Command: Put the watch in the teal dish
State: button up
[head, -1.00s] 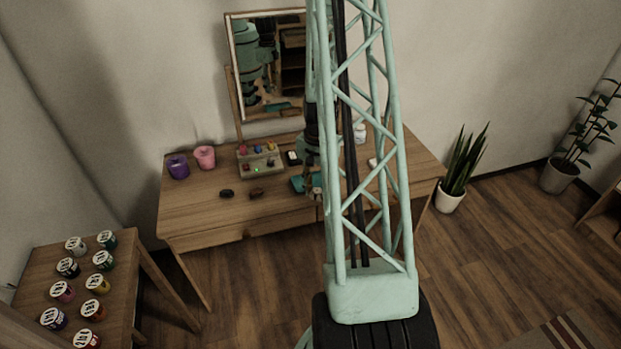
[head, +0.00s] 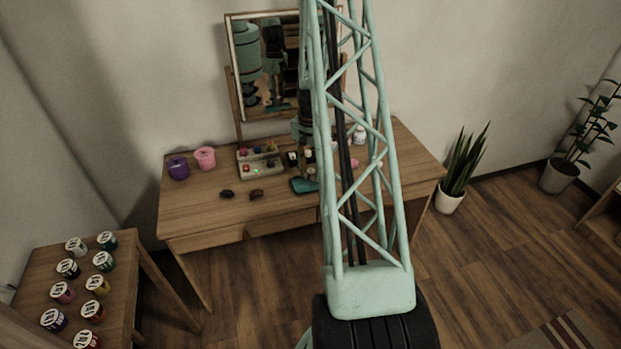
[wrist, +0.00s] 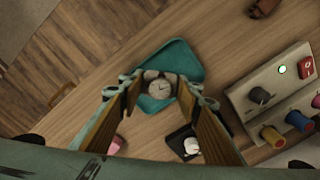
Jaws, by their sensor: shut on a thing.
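The watch (wrist: 160,91), with a round pale face, shows between the fingertips of my gripper (wrist: 160,86) in the wrist view. My gripper is shut on it, with one wood-coloured finger pad on each side. The teal dish (wrist: 180,57) shows behind and around the watch, so the watch is over or within its outline. I cannot tell whether the watch touches the dish. In the head view the teal dish (head: 303,186) sits near the desk's front edge, partly behind my arm. The watch cannot be made out there.
A control box with coloured knobs (wrist: 252,97) stands right of the dish in the wrist view. A dark square item with a white top (wrist: 184,143) and a pink item (wrist: 116,145) are near my fingers. Purple (head: 178,168) and pink cups (head: 205,157) stand at the desk's left.

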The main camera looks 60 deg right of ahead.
aim_at(310, 177)
jog(key=shift+w+d, duration=0.3)
jog(key=shift+f, duration=1.75)
jog(key=shift+f, duration=0.2)
jog(key=o, duration=0.6)
jog(key=shift+r, duration=0.2)
jog(key=shift+r, duration=6)
